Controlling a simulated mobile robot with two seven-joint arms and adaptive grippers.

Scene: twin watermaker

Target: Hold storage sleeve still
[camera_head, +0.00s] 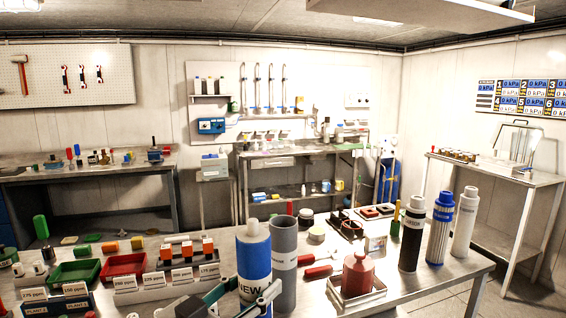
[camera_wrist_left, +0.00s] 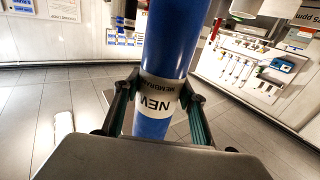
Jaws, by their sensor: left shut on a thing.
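A tall blue cylinder (camera_head: 254,262) with a white label reading NEW stands upright at the front middle of the steel table in the head view. A pale round top shows on it. My left gripper (camera_head: 247,292) is shut around its lower part, one finger on each side. In the left wrist view the blue cylinder (camera_wrist_left: 166,45) runs between the fingers of my gripper (camera_wrist_left: 160,93), its label reading NEW MEMBRANE. A grey tube (camera_head: 284,262) with an open-looking top stands close to the right of the blue cylinder. My right gripper is not in view.
A red container (camera_head: 358,274) sits in a shallow tray just right of the grey tube. Black (camera_head: 412,235), blue (camera_head: 440,228) and white (camera_head: 465,220) bottles stand farther right. Red (camera_head: 122,265) and green (camera_head: 75,272) bins and labelled racks crowd the left.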

